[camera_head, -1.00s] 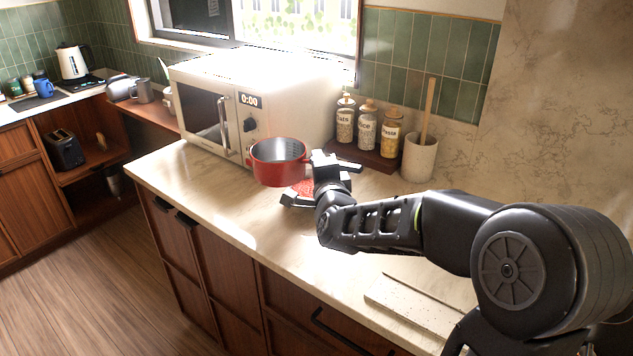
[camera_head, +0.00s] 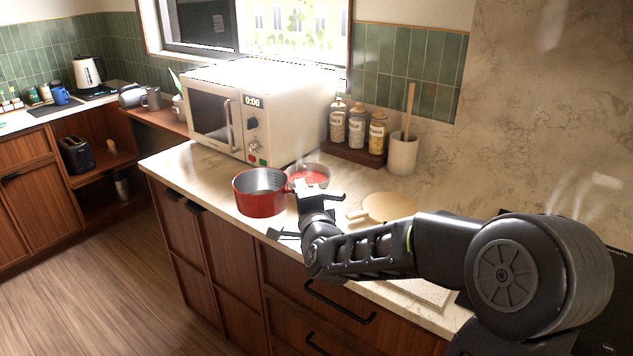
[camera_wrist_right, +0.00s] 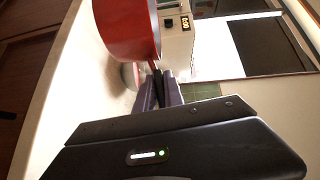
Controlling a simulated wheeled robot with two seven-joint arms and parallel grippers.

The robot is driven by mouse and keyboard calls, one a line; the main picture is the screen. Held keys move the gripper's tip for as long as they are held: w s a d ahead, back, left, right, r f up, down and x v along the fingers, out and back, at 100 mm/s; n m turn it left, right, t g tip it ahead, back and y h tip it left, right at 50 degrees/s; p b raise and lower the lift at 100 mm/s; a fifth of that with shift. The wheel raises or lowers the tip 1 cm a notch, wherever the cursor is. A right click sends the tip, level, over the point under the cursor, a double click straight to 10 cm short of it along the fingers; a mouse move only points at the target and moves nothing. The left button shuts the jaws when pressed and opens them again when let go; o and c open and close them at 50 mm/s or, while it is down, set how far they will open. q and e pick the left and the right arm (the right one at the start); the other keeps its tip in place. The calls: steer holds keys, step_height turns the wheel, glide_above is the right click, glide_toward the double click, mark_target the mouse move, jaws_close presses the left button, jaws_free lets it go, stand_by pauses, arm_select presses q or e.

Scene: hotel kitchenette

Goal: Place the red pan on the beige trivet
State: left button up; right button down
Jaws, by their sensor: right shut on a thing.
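The red pan (camera_head: 260,198) is in my right gripper, upright, with its open top facing up and its inside looking empty. My right gripper (camera_head: 303,194) is shut on the pan's handle at the pan's right side. In the right wrist view, the gripper fingers (camera_wrist_right: 158,88) close on the handle below the red pan wall (camera_wrist_right: 130,30). A round beige trivet (camera_head: 390,206) with a small pale tab lies on the counter to the right of the pan, behind my right forearm, which covers its front edge. My left gripper is not in view.
A bowl with red contents (camera_head: 312,178) stands just behind the pan. A white microwave (camera_head: 268,110) is behind it. Spice jars (camera_head: 357,128) and a utensil crock (camera_head: 402,154) stand at the wall. A pale speckled board (camera_head: 425,290) lies at the front right.

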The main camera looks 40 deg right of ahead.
steer(key=w+a+f+n+y, duration=0.1)
steer(key=a+f+n+y, duration=0.1)
steer(key=a+f, duration=0.6)
steer(key=a+f+n+t+y, duration=0.1)
steer(key=a+f+y, duration=0.3)
steer(key=a+f, duration=0.4)
steer(key=a+n, duration=0.1)
steer(key=a, duration=0.4)
steer(key=shift+w+f+n+t+y, duration=0.15)
steer(key=shift+w+n+t+y, duration=0.15)
steer(key=shift+w+y, duration=0.1)
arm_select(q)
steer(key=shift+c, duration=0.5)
arm_select(e)
steer(key=shift+a, duration=0.1)
